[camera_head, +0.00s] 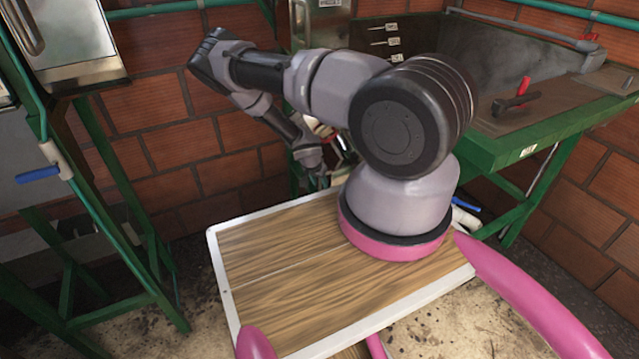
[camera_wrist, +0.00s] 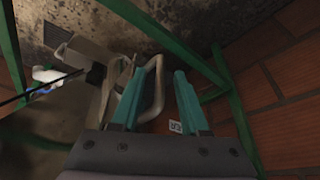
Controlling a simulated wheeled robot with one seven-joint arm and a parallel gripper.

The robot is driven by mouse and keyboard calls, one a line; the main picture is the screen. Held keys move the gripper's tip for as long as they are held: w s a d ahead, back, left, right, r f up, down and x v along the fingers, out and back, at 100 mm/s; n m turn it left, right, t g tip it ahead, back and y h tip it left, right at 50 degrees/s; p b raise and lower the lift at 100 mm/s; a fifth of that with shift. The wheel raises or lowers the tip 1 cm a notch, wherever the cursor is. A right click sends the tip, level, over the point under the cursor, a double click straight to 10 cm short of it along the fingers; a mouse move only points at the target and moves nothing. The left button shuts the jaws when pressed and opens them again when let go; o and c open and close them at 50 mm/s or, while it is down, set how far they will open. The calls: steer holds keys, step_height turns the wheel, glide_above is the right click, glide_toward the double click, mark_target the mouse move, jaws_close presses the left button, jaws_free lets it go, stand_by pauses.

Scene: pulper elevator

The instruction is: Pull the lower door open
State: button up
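In the wrist view my gripper (camera_wrist: 158,74) has its two teal fingers apart. A grey curved bar handle (camera_wrist: 157,92) shows in the gap between the fingers, close to the left one. I cannot tell whether a finger touches it. The handle is beside a beige-grey metal part (camera_wrist: 92,60), which may belong to the lower door; the door's outline is not clear. In the head view my arm reaches down behind the wooden board, and its own links mostly hide the gripper and the handle area.
A green-framed metal trough (camera_head: 530,85) stands at the right. At the left are a metal box with a handle (camera_head: 75,40) and a green frame (camera_head: 125,190) with a blue-handled valve (camera_head: 40,174). Brick walls (camera_head: 165,140) close off the back. In the wrist view green bars flank the gripper.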

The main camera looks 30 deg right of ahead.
jaws_close()
stand_by(1.3)
